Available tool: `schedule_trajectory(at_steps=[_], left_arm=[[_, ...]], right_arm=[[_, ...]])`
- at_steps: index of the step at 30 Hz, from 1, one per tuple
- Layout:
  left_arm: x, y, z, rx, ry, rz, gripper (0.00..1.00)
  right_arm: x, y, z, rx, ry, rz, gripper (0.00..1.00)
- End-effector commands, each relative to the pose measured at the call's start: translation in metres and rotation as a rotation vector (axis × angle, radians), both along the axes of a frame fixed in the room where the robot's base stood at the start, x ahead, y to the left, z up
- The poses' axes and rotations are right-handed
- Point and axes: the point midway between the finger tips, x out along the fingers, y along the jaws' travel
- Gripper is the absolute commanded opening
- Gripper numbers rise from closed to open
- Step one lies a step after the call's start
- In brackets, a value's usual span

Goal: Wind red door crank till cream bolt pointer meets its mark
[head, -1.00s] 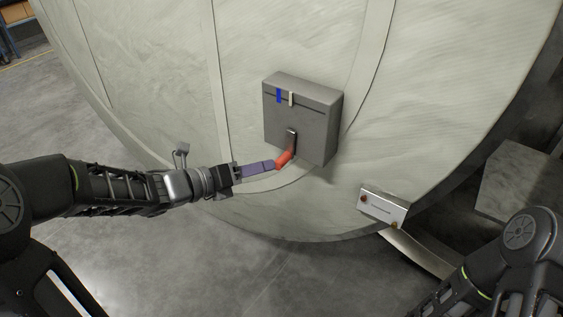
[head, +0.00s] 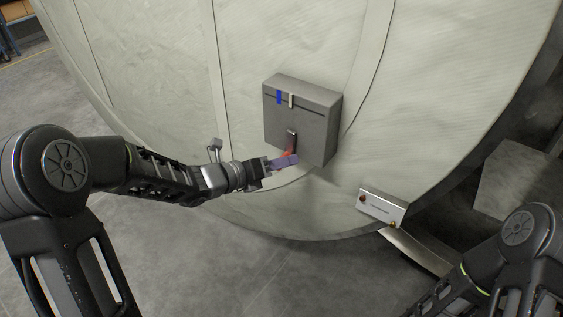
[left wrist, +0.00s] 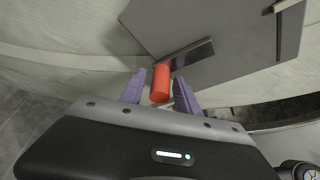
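A grey box (head: 312,128) sits on the pale padded door. On its face a cream pointer (head: 291,100) stands a little right of a blue mark (head: 279,97), with a gap between. Below, a dark metal crank arm (head: 291,137) carries the red crank handle (head: 289,149), partly hidden behind my fingers. In the left wrist view, the red handle (left wrist: 160,84) lies between the purple fingers of my left gripper (left wrist: 159,94). The gripper is open, with a visible gap at the left finger. It also shows in the head view (head: 284,162). My right gripper is out of view.
A silver control panel (head: 382,207) with red buttons is mounted low on the door's right edge. A grey block (head: 515,185) stands at the far right. The concrete floor is clear at the lower middle.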

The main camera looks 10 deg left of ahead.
Motion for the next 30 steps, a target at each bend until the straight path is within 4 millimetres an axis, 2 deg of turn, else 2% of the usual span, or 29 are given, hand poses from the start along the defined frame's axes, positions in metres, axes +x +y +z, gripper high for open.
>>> schedule_trajectory(at_steps=[2, 13, 30], left_arm=[[-0.0001, 0.0001, 0.0001, 0.0, 0.0, 0.0, 0.31], [0.0, 0.0002, 0.0006, -0.001, -0.001, 0.0, 0.01], [0.0004, 0.0001, 0.0019, -0.001, -0.003, 0.0, 0.0]], right_arm=[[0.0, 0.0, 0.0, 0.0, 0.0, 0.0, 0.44], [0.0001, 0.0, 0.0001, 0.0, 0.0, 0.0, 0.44], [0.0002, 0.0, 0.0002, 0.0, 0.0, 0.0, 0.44]])
